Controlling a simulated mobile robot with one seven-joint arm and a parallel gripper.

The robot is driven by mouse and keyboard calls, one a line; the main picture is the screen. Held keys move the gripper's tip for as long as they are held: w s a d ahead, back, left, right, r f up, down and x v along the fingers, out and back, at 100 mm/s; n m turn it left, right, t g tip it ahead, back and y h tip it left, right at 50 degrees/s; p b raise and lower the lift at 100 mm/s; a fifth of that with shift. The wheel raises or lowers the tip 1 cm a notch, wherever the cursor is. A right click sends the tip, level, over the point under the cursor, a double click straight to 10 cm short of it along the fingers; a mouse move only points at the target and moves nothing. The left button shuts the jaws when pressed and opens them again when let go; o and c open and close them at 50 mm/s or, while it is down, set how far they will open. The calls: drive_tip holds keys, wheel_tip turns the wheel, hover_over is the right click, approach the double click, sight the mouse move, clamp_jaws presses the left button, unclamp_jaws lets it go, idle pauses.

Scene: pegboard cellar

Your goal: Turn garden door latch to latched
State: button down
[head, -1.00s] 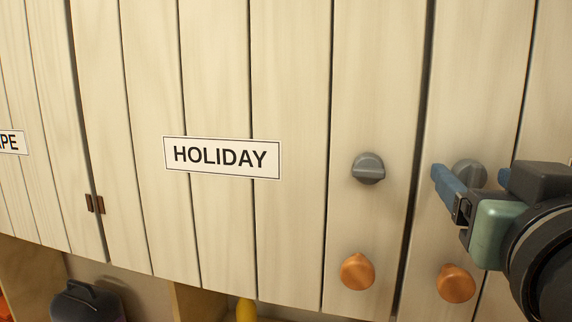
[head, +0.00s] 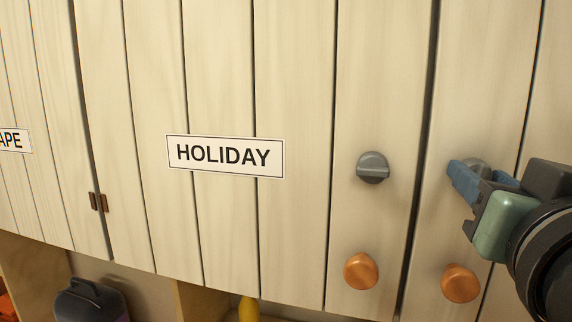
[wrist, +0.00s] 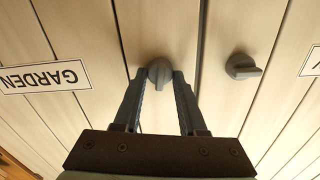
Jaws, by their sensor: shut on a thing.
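The garden door latch is a round grey knob (wrist: 159,73) with a raised grip bar, on a pale plank door beside the "GARDEN" label (wrist: 45,77), which appears upside down in the wrist view. My gripper (wrist: 158,80) is shut on this knob, one blue finger on each side. In the head view my gripper (head: 468,176) is at the right, its fingers partly hiding the grey knob (head: 476,166). The knob's bar runs roughly up and down in the wrist view; its exact turn is hard to tell.
The neighbouring "HOLIDAY" door (head: 224,157) has its own grey latch knob (head: 372,167), with its bar about level. Orange pulls sit below, one on the holiday door (head: 361,270) and one under my gripper (head: 460,283). A dark gap separates the doors. A dark case (head: 90,301) stands below.

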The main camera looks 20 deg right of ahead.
drive_tip(key=shift+d+f+m+b, duration=0.1)
drive_tip(key=shift+m+b, duration=0.15)
drive_tip(key=shift+m, duration=3.7)
drive_tip(key=shift+f+m+b, duration=0.1)
drive_tip(key=shift+m+b, duration=0.15)
drive_tip(key=shift+m, duration=4)
drive_tip(key=shift+c, duration=2.4)
unclamp_jaws()
